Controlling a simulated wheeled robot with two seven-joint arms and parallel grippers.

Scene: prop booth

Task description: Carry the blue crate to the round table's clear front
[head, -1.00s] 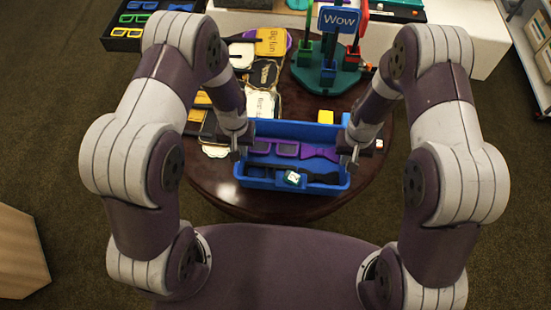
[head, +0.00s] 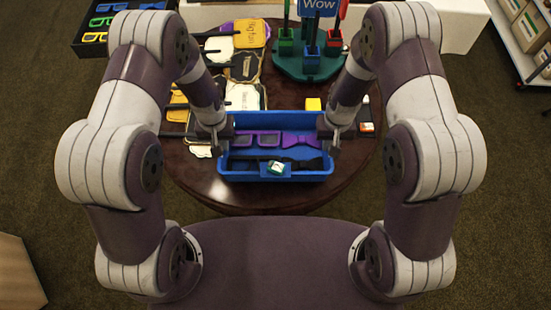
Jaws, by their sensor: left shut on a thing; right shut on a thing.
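The blue crate (head: 240,176) is on or just over the front part of the round dark table (head: 205,182); I cannot tell whether it touches the top. Purple glasses (head: 256,139), a purple bow tie (head: 301,139) and a dark strap-like item lie in it. A small white and green item (head: 277,168) shows at its front wall. My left gripper (head: 219,142) is shut on the crate's left end. My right gripper (head: 331,136) is shut on its right end. The fingertips are partly hidden by the gripper bodies.
Several sign props (head: 244,66) cover the table's back left. A green stand (head: 307,66) with coloured cups and a "Wow" sign is at the back. The table's front rim is bare.

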